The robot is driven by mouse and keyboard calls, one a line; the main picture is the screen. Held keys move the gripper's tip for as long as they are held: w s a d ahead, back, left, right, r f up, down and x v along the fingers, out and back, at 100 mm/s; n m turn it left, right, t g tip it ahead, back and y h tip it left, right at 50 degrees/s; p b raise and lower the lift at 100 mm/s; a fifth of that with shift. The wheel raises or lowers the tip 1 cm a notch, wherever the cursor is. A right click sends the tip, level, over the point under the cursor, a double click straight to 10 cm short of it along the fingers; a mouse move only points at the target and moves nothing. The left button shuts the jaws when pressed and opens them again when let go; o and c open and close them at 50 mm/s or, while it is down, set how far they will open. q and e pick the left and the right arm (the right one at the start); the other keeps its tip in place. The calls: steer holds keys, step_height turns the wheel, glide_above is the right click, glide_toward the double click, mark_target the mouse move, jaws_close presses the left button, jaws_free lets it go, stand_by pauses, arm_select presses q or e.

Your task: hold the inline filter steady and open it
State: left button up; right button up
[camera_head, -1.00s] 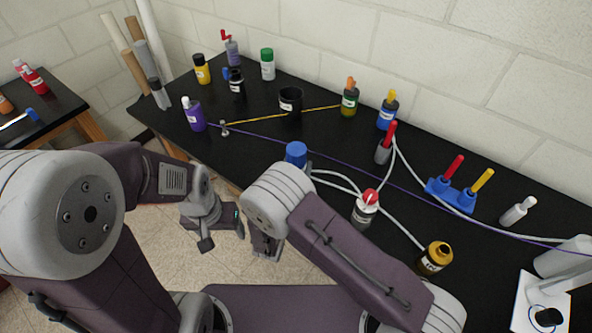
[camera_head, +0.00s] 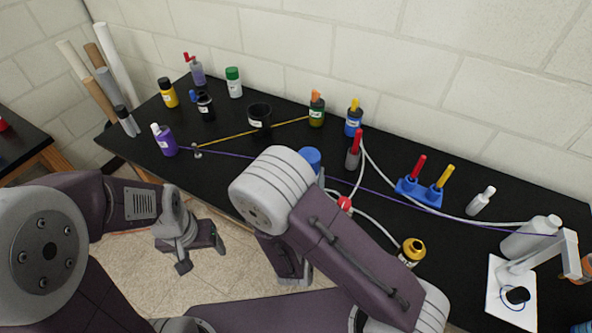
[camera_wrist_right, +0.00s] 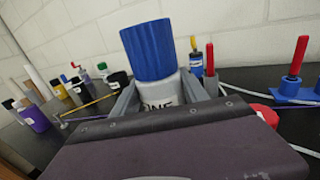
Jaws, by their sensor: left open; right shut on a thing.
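The inline filter has a ribbed blue cap (camera_wrist_right: 150,48) on a grey body (camera_wrist_right: 165,92) with dark lettering, partly seen. In the right wrist view it stands slightly tilted, with the cap on. My right gripper (camera_wrist_right: 160,100) is shut around the grey body, below the cap. My left gripper (camera_head: 200,254) is open and empty, in front of the bench over the floor, well left of the filter.
White tubing (camera_head: 375,222) crosses the black bench beside a red cap (camera_head: 345,203) and an amber bottle (camera_head: 411,252). A blue rack (camera_head: 418,194) and a white stand (camera_head: 512,300) are at right. Several bottles line the back and left.

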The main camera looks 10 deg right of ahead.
steer(key=shift+s+d, duration=0.1)
steer(key=shift+d, duration=0.05)
steer(key=o, duration=0.5)
jaws_close()
